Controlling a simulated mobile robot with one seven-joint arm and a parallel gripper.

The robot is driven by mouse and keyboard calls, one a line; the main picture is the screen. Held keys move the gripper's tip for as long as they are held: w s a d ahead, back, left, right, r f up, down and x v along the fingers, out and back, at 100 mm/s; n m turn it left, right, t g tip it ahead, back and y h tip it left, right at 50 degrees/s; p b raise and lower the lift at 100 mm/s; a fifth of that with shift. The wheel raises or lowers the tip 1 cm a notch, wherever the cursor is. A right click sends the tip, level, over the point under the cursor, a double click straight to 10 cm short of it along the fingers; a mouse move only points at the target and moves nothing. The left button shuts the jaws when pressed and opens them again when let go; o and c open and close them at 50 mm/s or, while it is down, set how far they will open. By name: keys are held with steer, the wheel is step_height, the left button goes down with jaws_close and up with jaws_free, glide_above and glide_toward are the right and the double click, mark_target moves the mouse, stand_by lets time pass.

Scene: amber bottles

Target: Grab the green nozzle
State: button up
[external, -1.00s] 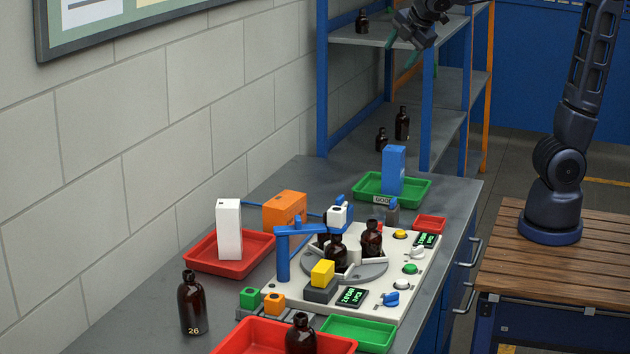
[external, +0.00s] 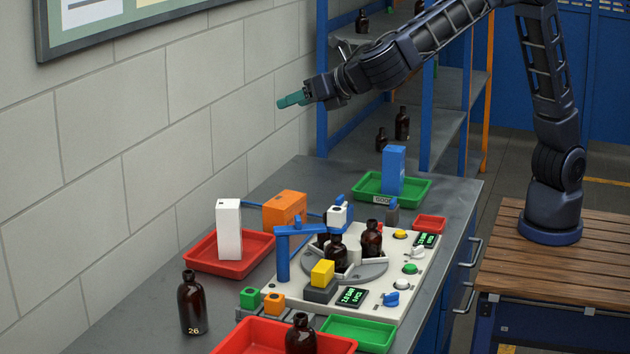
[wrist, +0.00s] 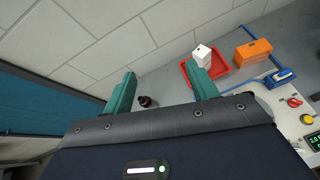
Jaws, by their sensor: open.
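A small green block (external: 250,298), which looks like the green nozzle, sits in a grey holder at the front left of the white machine, beside an orange one (external: 274,302). I do not make it out in the wrist view. My gripper (external: 292,100) with teal fingers is high above the bench near the wall, well above and away from the green block. In the wrist view my gripper (wrist: 162,90) is open, its two fingers apart with nothing between them; a dark bottle (wrist: 147,101) shows far below in the gap.
The white machine (external: 405,245) carries amber bottles on a turntable and a blue arm (external: 283,258). A bottle marked 26 (external: 192,305) stands left of the green block. Red trays (external: 262,264) and green trays (external: 360,333) lie around. The air around my gripper is clear.

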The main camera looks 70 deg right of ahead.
steer(key=s+a+f+n+t+y, duration=0.1)
steer(key=s+a+f+n+y, duration=0.15)
steer(key=a, duration=0.65)
glide_toward(255, 290)
steer(key=shift+n+h, duration=0.45)
steer(key=w, duration=0.2)
steer(key=w+a+f, duration=0.1)
steer(key=shift+w+a, duration=0.1)
steer(key=shift+w, duration=0.25)
steer(key=shift+d+x, duration=0.1)
steer(key=shift+x, duration=1.35)
steer(key=shift+d+x, duration=0.15)
steer(key=shift+x, duration=1.25)
steer(key=shift+s+f, duration=0.1)
steer(key=shift+f, duration=0.1)
steer(key=c, duration=1.1)
